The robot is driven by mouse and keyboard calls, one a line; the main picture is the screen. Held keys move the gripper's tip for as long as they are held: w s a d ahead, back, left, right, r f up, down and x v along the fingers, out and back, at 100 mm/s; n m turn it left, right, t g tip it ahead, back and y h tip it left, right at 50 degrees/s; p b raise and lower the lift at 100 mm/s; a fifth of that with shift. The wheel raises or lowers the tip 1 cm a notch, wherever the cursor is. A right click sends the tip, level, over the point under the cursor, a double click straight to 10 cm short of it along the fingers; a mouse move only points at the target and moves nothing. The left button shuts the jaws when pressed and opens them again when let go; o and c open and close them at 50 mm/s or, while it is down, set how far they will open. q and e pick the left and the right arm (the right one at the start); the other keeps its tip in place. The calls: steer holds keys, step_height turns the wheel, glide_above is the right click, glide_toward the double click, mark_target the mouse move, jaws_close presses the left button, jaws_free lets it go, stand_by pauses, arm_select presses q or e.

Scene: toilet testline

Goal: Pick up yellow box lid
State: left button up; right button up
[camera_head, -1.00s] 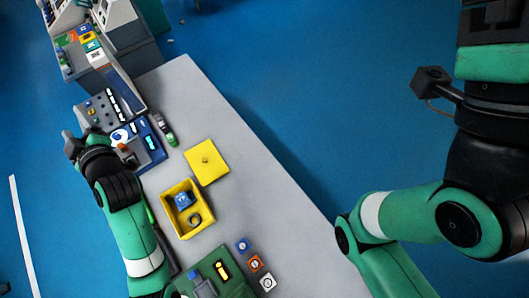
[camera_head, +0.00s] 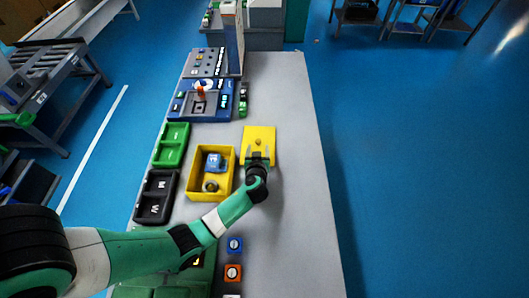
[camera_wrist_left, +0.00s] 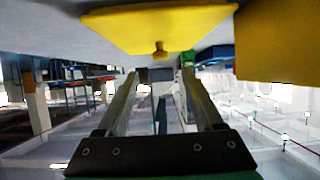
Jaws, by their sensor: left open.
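The yellow box lid (camera_head: 260,133) is a flat square with a small knob, lying on the grey table to the right of the yellow box (camera_head: 190,190). My left gripper (camera_head: 258,158) is open and empty at the lid's near part, its fingers pointing toward the knob. In the left wrist view the lid (camera_wrist_left: 165,22) and its knob (camera_wrist_left: 160,50) show just beyond the open fingers (camera_wrist_left: 157,76); the knob is not gripped. The yellow box (camera_wrist_left: 285,40) fills the upper right there. My right gripper is out of view.
The open box holds a blue part (camera_head: 216,162) and a dark ring (camera_head: 210,186). A green tray (camera_head: 171,146), a black tray (camera_head: 156,197) and a blue panel (camera_head: 205,103) stand left and behind. Small blocks (camera_head: 233,272) lie in front. The table's right side is clear.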

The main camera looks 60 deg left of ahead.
mark_target(258, 141)
arm_select(q)
steer(key=shift+s+a+f, duration=0.1)
steer(key=shift+f, duration=0.25)
steer(key=shift+b+x, duration=0.8)
steer(key=shift+x, duration=1.2)
steer(key=shift+w+a+f, duration=0.1)
steer(key=shift+w+a, duration=0.2)
steer(key=shift+a, duration=0.1)
jaws_close()
